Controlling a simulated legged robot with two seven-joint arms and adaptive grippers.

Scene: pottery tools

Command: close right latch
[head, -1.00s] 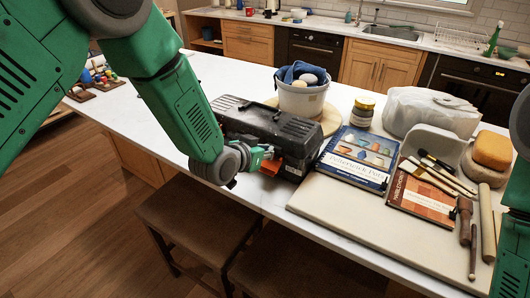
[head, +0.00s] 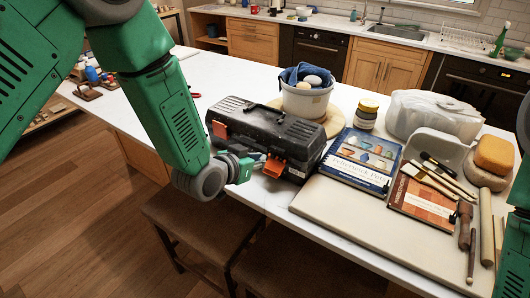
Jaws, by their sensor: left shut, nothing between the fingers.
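The black toolbox (head: 268,124) sits on the white counter with its lid down. Its right latch (head: 275,167) is orange and on the front face, near the right end. Whether that latch is fully fastened is too small to tell. The orange left latch (head: 219,130) is on the same face, nearer the left end. My left gripper (head: 258,160) is shut and empty, just left of the right latch, in front of the box. I cannot tell whether its tips touch the latch. My right arm shows at the right edge, but its gripper is out of view.
A grey bucket (head: 305,101) with a blue cloth stands behind the toolbox, beside a jar (head: 367,113). Right of the box lie a blue book (head: 352,178), an orange book (head: 424,204) and wooden tools on a pale board (head: 330,214). Stools (head: 190,218) stand below the counter's front edge.

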